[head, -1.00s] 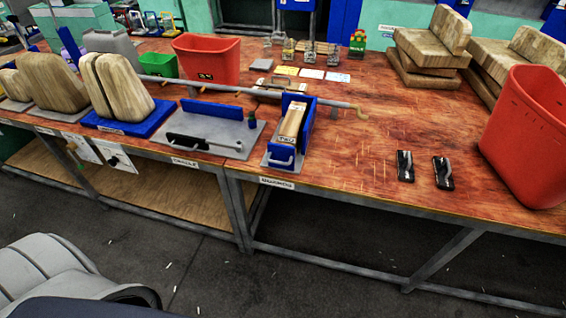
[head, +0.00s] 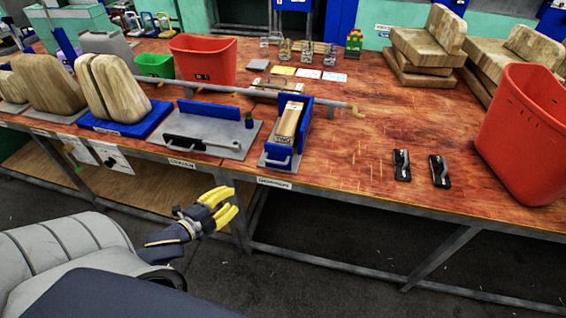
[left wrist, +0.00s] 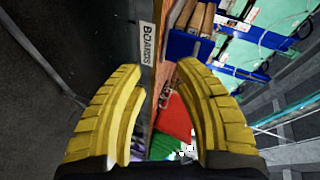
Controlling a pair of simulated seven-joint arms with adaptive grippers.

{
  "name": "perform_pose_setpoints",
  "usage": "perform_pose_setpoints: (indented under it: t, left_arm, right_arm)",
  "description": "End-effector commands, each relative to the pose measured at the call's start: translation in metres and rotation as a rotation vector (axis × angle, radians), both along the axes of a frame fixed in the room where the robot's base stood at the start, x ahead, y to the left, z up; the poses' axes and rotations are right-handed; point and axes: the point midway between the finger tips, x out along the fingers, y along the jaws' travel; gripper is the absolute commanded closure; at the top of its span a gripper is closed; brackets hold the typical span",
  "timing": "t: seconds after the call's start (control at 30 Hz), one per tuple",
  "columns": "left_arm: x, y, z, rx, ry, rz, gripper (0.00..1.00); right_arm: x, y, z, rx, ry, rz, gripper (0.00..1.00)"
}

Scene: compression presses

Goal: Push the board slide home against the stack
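The board slide is a blue-sided holder (head: 303,127) with a low blue front and a pale handle (head: 278,160), near the front edge of the table. A stack of wooden boards (head: 288,122) lies between its walls. In the left wrist view, the boards (left wrist: 200,18) and blue holder (left wrist: 185,46) show at the top. My left gripper (head: 232,202) has yellow fingers and is in front of the table edge, left of and nearer than the slide, touching nothing. In the left wrist view its fingers (left wrist: 160,72) are apart and empty. My right gripper is out of view.
A grey plate (head: 215,135) with a black-handled bar lies left of the slide. A long grey rod (head: 225,90) passes behind it. Two black clips (head: 402,165) and a red bin (head: 525,135) stand right. The table between slide and clips is clear.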

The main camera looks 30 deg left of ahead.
Motion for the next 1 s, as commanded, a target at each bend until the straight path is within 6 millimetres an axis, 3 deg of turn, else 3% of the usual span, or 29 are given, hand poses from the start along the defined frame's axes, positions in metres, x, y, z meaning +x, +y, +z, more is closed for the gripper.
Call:
perform_pose_setpoints:
  t: [0.03, 0.1, 0.2, 0.57, 1.0]
  left_arm:
    - [0.003, -0.011, 0.025, 0.028, -0.044, -0.029, 0.68]
    - [0.004, -0.023, 0.049, 0.068, -0.088, -0.058, 0.68]
    - [0.003, -0.034, 0.07, 0.13, -0.128, -0.09, 0.68]
    - [0.016, -0.033, 0.064, 0.208, -0.129, -0.101, 0.68]
    - [0.075, -0.041, 0.054, 0.206, -0.129, -0.101, 0.68]
  right_arm:
    - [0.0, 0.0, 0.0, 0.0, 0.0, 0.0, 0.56]
    - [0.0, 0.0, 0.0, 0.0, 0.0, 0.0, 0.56]
    - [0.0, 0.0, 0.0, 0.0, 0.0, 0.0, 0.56]
    - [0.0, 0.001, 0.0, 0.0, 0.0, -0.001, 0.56]
    - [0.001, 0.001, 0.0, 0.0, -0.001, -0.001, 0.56]
